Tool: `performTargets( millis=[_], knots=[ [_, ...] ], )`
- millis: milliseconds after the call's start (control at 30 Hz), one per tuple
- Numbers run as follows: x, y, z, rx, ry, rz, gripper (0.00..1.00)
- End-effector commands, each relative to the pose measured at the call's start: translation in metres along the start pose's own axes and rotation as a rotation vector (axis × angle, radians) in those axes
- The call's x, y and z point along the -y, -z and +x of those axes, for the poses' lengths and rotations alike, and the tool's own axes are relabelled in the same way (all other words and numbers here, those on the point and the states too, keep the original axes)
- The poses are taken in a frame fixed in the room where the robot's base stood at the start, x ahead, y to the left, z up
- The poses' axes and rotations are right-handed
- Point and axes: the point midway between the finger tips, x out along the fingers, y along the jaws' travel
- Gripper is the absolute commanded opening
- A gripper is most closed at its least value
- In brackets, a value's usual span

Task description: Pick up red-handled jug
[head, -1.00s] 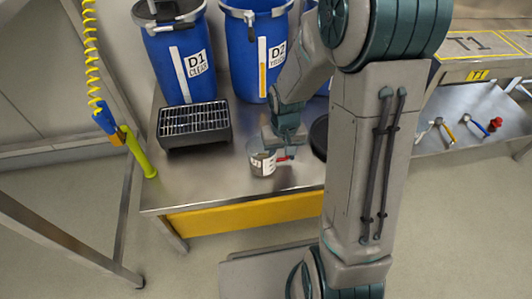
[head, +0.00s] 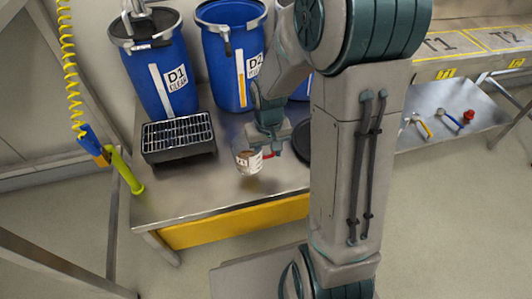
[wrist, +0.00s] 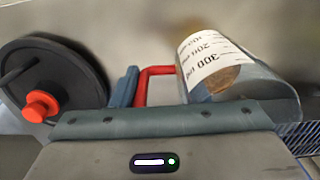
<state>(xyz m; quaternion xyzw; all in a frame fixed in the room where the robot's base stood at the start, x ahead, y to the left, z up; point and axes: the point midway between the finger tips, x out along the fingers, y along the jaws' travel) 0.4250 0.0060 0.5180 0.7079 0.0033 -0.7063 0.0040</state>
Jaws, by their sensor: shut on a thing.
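The red-handled jug (head: 248,161) is a clear vessel with a white graduated label. In the head view it is at my gripper (head: 271,147), above the steel table and a little tilted. In the wrist view the jug (wrist: 228,75) shows its label with 100, 200 and 300 marks and a brownish area at its end. Its red handle (wrist: 144,84) lies at my gripper's finger (wrist: 127,88). My gripper is shut on the handle. The other finger is hidden.
A black grated tray (head: 178,138) stands left on the steel table (head: 190,190). Blue drums D1 (head: 155,85) and D2 (head: 228,75) stand behind. A dark round lid with a red knob (wrist: 40,105) lies near the gripper. Tools lie on the right bench (head: 420,125).

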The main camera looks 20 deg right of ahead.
Motion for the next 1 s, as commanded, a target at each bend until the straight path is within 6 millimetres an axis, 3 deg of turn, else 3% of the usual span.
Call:
performTargets(
  millis=[500,1000],
  knots=[
    [-0.062,0.006,-0.038,0.001,0.000,0.005,0.09],
    [-0.100,0.010,-0.059,0.002,0.001,0.003,0.09]
  ],
)
